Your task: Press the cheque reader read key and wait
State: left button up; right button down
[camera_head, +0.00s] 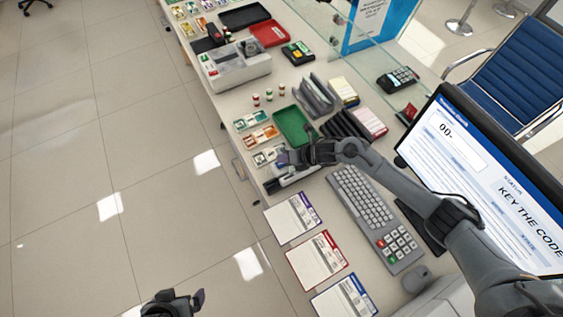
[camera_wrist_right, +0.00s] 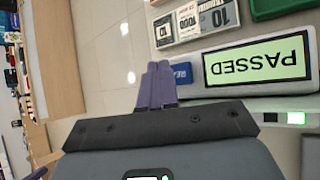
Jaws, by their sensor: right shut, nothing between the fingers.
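The cheque reader (camera_head: 289,180) is a dark and white device at the counter's front edge, partly hidden by my right arm. In the right wrist view its display (camera_wrist_right: 258,63) is lit pale green and reads "PASSED", upside down. The blue read key (camera_wrist_right: 182,73) shows beside the display, partly covered by my fingers. My right gripper (camera_wrist_right: 157,75) has purple fingers, shut and empty, right beside the key; I cannot tell whether they touch it. It also shows over the reader in the head view (camera_head: 283,158). My left gripper (camera_head: 176,301) hangs over the floor, its opening unclear.
The monitor (camera_head: 490,180) reads "KEY THE CODE" and "00-". The keyboard (camera_head: 362,200) lies right of the reader, with several forms (camera_head: 316,258) in front. A green tray (camera_head: 292,125) and labelled note blocks (camera_head: 260,137) sit just beyond the reader.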

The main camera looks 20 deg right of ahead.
aim_at(284, 164)
jog(key=shift+r+p, duration=1.7)
jog(key=shift+r, duration=0.8)
